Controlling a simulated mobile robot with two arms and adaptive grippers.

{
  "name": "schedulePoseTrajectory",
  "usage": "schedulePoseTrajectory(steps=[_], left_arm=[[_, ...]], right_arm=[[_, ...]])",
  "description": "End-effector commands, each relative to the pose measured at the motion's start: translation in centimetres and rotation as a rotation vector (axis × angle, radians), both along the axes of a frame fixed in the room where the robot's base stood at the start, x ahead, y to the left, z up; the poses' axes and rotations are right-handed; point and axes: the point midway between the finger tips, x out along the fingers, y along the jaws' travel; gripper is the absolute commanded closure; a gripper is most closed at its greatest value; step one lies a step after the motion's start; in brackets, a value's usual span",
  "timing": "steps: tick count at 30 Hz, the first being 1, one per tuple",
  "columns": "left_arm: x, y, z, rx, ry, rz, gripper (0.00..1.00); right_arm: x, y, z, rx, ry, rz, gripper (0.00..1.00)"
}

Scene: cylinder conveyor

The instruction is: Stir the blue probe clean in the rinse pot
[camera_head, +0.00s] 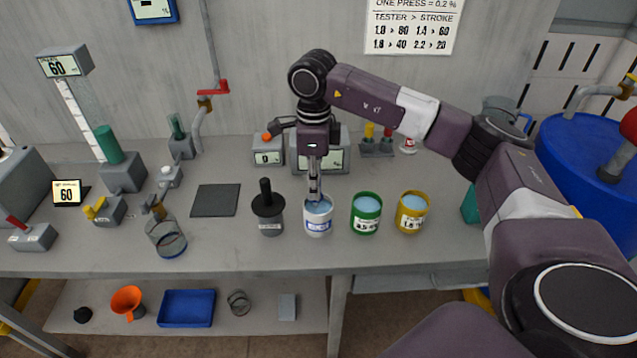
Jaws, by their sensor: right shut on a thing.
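My right gripper (315,192) comes down from above and is shut on a slim thing, which I take to be the blue probe. The probe is mostly hidden by the fingers, so its colour and tip are hard to make out. The fingers are over the mouth of a white pot with a blue label (318,228), which holds light blue liquid. I cannot tell how deep the probe is. No label lets me tell which is the rinse pot.
A dark mat (215,200) and a glass jar (166,239) are to the left on the grey bench (230,252). Meter boxes (334,157) stand behind the pots. A blue drum (580,165) is at the right. A shelf below bears a blue tray (187,308) and an orange funnel (127,300).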

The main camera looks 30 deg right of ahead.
Motion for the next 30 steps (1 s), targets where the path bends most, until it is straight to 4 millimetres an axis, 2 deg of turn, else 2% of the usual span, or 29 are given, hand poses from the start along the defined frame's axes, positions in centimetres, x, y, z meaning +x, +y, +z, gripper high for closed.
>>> schedulePoseTrajectory(steps=[6, 17, 30], left_arm=[[0.0, 0.0, 0.1, 0.0, 0.0, 0.0, 1.0], [0.0, 0.0, -0.2, 0.0, 0.0, 0.0, 1.0], [0.0, 0.0, -0.5, 0.0, 0.0, 0.0, 1.0]], right_arm=[[-0.3, 0.9, 0.0, 0.0, 0.0, 0.001, 1.0], [-2.0, 0.5, 0.0, 0.0, 0.0, -0.001, 1.0], [-1.6, -1.3, 0.0, 0.0, 0.0, 0.0, 1.0]])
